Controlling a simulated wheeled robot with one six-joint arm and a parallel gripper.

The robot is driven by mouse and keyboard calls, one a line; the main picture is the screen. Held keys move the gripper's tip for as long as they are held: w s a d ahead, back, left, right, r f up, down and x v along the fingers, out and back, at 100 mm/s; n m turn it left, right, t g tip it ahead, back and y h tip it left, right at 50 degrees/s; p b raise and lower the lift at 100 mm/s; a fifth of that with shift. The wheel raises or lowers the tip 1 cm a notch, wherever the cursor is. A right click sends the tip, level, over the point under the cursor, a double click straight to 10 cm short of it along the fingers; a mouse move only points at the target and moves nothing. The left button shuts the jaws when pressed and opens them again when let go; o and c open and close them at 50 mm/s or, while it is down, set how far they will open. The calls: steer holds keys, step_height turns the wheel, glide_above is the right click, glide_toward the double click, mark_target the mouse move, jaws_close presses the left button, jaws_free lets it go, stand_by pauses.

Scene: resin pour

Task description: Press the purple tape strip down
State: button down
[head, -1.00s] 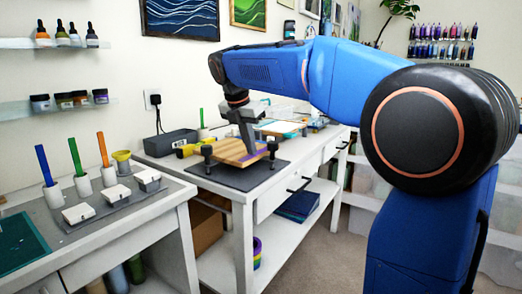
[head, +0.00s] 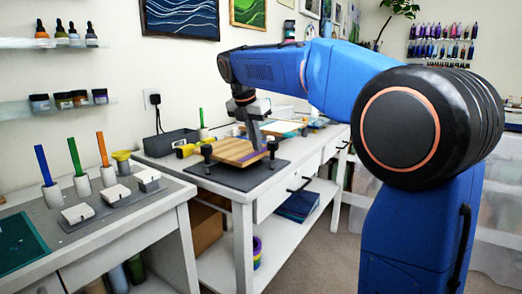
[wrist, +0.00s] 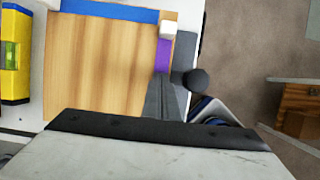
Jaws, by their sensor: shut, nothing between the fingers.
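The wooden board (head: 236,149) lies on a dark mat. The purple tape strip (wrist: 163,54) runs along the board's right edge in the wrist view; it also shows near that edge in the head view (head: 254,155). My gripper (wrist: 163,80) is shut and empty, its tips at the near visible end of the purple strip. The fingers hide any strip beneath them, and I cannot tell whether they touch it. In the head view my gripper (head: 257,146) points down over the board. Blue tape (wrist: 110,11) lines another board edge.
A small white block (wrist: 169,27) sits at the corner where the tapes meet. A black knob (wrist: 196,80) stands close right of the fingers. A yellow level (wrist: 15,55) lies left of the board.

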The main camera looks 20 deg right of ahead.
mark_target(265, 148)
steer(key=shift+d, duration=0.1)
steer(key=shift+w+d+f, duration=0.1)
steer(key=shift+w+d, duration=0.5)
steer(key=shift+d, duration=0.15)
steer(key=shift+d, duration=0.1)
steer(key=shift+w+d, duration=0.65)
steer(key=shift+d, duration=0.1)
steer(key=shift+r, duration=2.6)
steer(key=shift+s, duration=0.1)
